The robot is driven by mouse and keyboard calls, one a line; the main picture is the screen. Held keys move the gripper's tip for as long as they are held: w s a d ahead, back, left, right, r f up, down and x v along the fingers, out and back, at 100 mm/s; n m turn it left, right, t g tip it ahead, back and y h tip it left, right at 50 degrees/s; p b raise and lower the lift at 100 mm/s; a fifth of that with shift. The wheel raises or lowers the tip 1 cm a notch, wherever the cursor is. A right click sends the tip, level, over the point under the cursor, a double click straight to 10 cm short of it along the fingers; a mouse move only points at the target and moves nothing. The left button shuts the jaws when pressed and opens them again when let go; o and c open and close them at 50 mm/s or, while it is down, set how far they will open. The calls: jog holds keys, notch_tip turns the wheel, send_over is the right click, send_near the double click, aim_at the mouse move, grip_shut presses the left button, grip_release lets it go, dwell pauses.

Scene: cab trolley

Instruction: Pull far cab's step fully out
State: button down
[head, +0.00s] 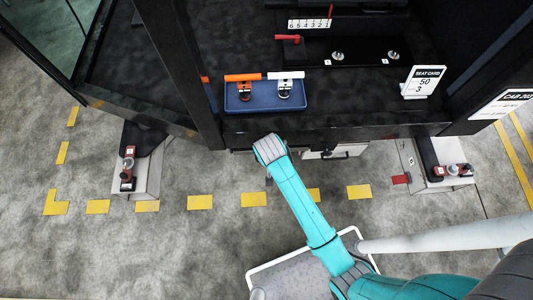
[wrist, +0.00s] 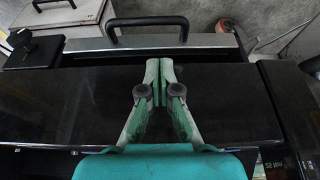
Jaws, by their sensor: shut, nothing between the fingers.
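My gripper (wrist: 160,66) is shut and empty in the wrist view, over a dark flat panel (wrist: 75,90). A black bar handle (wrist: 148,21) stands on a grey metal edge (wrist: 215,41) beyond the fingertips, apart from them. This may be the step's front; I cannot be sure. In the head view my teal arm reaches to the dark cab's front edge, and its end hides my fingers. A pale panel with a dark handle (head: 335,152) shows below that edge, just right of the arm's end.
A blue tray (head: 262,105) with orange- and white-handled tools sits on the cab floor. Pale boxes stand left (head: 150,178) and right (head: 412,165) of the cab. A second handled grey box (wrist: 85,18) shows in the wrist view. Floor with yellow marks (head: 200,202) is clear at left.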

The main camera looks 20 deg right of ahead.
dwell(0.3)
jog(key=x, duration=1)
